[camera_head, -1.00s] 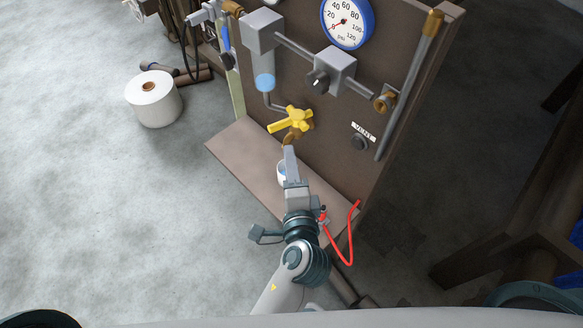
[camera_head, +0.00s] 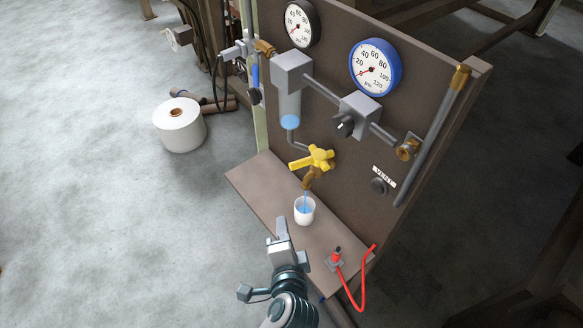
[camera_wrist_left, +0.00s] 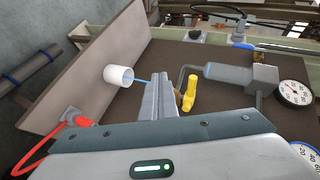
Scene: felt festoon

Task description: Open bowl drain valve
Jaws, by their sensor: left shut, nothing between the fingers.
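The yellow drain valve handle (camera_head: 313,158) sits on the panel below the bowl (camera_head: 290,106), which has blue liquid in its lower part. The handle's longest arm points left. A thin blue stream runs from the brass spout (camera_head: 309,178) into a white cup (camera_head: 304,212) on the ledge. My left gripper (camera_head: 281,238) is shut and empty, low in front of the cup and apart from the valve. In the left wrist view the closed fingers (camera_wrist_left: 158,98) appear between the cup (camera_wrist_left: 118,76) and the yellow handle (camera_wrist_left: 190,92). My right gripper is not in view.
The brown ledge (camera_head: 262,185) juts out below the panel. A blue-rimmed gauge (camera_head: 375,66), a grey regulator block (camera_head: 359,114) and a VENT button (camera_head: 379,186) are on the panel. A red hose (camera_head: 362,290) hangs at the ledge's right end. A white roll (camera_head: 180,127) stands on the floor.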

